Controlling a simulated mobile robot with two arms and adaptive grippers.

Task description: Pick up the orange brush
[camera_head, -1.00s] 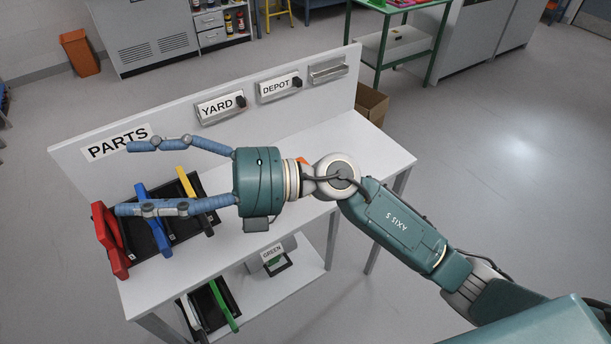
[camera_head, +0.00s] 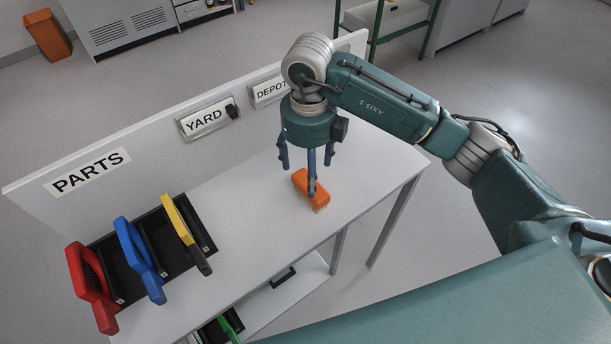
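The orange brush (camera_head: 321,193) lies on the white table top (camera_head: 262,205), right of the parts bins, with its pale bristles toward the front. My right gripper (camera_head: 309,175) hangs above it, fingers pointing down. The fingers are spread apart with nothing held between them. One finger passes in front of the brush and hides part of it; I cannot tell if it touches. My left gripper is not in view.
Black bins with a red (camera_head: 92,285), a blue (camera_head: 139,258) and a yellow handled part (camera_head: 184,230) stand at the table's left. A back panel with PARTS (camera_head: 87,172), YARD (camera_head: 205,119) and DEPOT signs runs behind. A lower shelf (camera_head: 290,290) lies below.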

